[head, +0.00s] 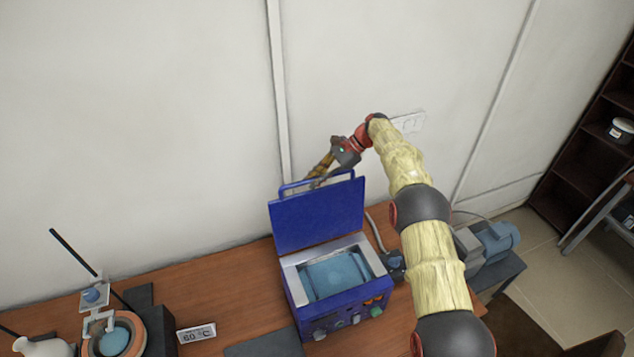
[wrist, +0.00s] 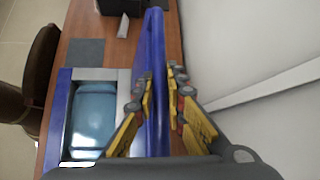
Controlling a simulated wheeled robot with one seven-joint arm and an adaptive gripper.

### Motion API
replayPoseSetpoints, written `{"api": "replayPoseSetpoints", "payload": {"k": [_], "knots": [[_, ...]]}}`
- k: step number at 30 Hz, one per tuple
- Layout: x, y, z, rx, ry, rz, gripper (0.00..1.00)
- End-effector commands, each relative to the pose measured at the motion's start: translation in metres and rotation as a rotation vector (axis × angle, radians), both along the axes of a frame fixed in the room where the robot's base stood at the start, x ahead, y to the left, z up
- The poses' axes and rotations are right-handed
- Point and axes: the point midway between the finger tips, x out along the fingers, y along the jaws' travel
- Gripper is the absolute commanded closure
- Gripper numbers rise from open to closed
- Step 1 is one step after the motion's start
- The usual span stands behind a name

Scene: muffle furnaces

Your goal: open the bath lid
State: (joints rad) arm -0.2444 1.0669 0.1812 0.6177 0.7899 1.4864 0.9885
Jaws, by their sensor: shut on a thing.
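The blue bath (head: 335,287) stands on the wooden table, with blue water (head: 335,272) visible inside its pale metal rim. Its blue lid (head: 318,214) is raised, standing close to upright at the back of the bath, with a bar handle (head: 303,181) along its top edge. My gripper (head: 318,178) is at the top of the lid. In the wrist view my gripper (wrist: 160,95) has its yellow-padded fingers on both sides of the blue handle and lid edge, shut on the handle. The exact contact is partly hidden by the fingers. The water also shows in the wrist view (wrist: 93,117).
A grey-blue pump (head: 493,243) stands to the right. The wall is close behind the lid.

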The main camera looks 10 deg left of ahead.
Motion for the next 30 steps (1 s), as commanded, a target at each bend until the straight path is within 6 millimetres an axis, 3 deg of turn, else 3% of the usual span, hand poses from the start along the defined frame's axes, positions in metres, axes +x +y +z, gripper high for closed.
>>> {"api": "replayPoseSetpoints", "payload": {"k": [18,19,30], "knots": [[0.0047,0.0033,0.0002,0.001,-0.002,0.001,1.00],[0.0047,0.0033,0.0002,0.001,-0.002,0.001,0.86],[0.0045,0.0031,-0.0005,0.001,-0.001,0.000,0.69]]}}
